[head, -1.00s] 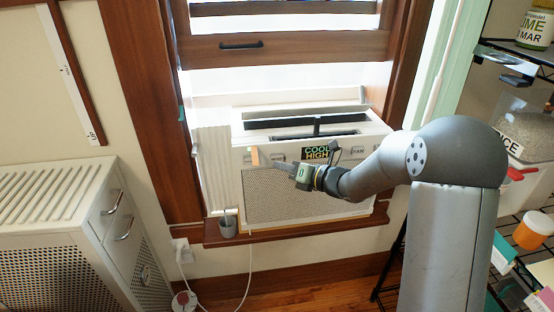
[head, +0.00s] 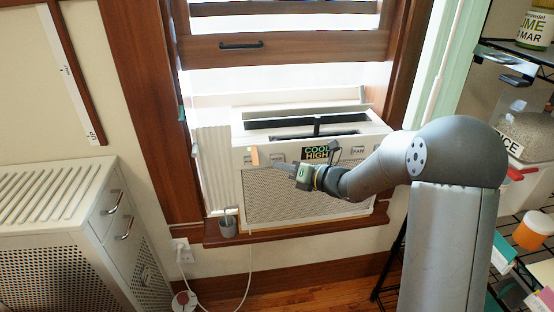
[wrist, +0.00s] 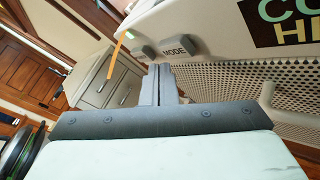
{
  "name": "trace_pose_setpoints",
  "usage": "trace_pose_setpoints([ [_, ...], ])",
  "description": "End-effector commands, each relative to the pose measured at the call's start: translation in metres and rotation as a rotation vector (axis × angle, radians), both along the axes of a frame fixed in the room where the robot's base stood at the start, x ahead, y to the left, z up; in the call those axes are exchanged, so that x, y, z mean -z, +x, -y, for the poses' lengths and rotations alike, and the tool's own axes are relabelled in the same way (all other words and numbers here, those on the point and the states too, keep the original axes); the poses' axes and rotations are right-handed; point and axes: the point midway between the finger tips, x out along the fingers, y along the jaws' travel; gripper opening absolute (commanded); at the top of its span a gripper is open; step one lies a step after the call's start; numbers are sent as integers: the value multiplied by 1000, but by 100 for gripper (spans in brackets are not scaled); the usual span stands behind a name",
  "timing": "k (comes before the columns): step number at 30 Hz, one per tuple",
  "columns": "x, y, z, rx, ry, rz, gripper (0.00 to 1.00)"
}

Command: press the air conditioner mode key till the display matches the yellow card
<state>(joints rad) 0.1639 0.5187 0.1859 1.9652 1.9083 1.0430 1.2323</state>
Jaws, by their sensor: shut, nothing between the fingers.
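The white air conditioner (head: 222,165) sits in the window. Its dark display (head: 316,154) reads COOL HIGH in the head view; only part of the display (wrist: 284,18) shows in the wrist view. The grey MODE key (wrist: 178,46) is left of the display. My gripper (wrist: 162,70) is shut and empty, its fingertips just below the MODE key; I cannot tell whether they touch it. A narrow orange-yellow strip (head: 255,156), likely the card, stands out at the panel's left. It also shows nearly edge-on in the wrist view (wrist: 120,52), and no writing on it is readable.
A FAN key (head: 358,152) is right of the display. A grey cup (head: 228,228) stands on the sill. A white cabinet (head: 60,192) is at left, and loaded shelves are at right.

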Motion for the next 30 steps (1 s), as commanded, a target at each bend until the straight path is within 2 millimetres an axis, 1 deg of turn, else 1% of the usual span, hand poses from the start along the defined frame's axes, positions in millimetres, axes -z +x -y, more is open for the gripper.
trace_pose_setpoints([
  [14,0,0,0,0,0,0,0],
  [24,0,8,-1,1,0,-1,0],
  [30,0,8,-2,1,-1,0,0],
])
